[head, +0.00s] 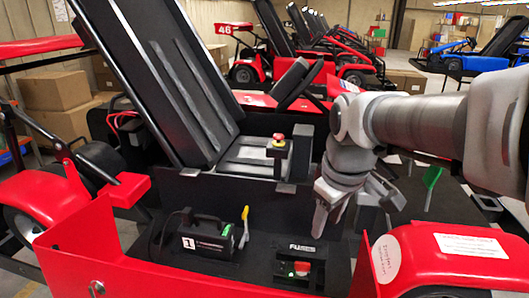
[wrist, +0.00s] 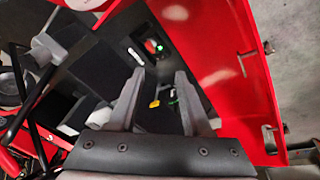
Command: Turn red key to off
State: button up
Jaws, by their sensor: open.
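The red key (head: 303,267) sits in a small black switch box (head: 297,283) on the kart's dark floor, in the lower middle of the head view. A green light glows beside it. In the wrist view the red key (wrist: 150,45) and its green light show beyond the fingertips, slightly left of centre. My gripper (head: 343,212) is above, behind and to the right of the box, apart from it. The key's exact angle is too small to tell.
The red body panel (head: 450,245) rises right of the box. A black charger-like unit (head: 205,238) and a yellow handle (head: 244,225) are to its left. A red push button (head: 278,138) stands on a post behind. A green handle (head: 431,177) is at right.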

jog(key=w+f+n+g, duration=0.1)
jog(key=w+f+n, duration=0.3)
jog(key=w, duration=0.3)
jog(key=n+g, duration=0.2)
jog(key=n, duration=0.2)
send_over(303, 262)
notch_tip(303, 262, down, 6)
notch_tip(303, 262, down, 18)
jog(key=shift+s+r, duration=0.1)
jog(key=shift+r, duration=0.05)
grip_shut()
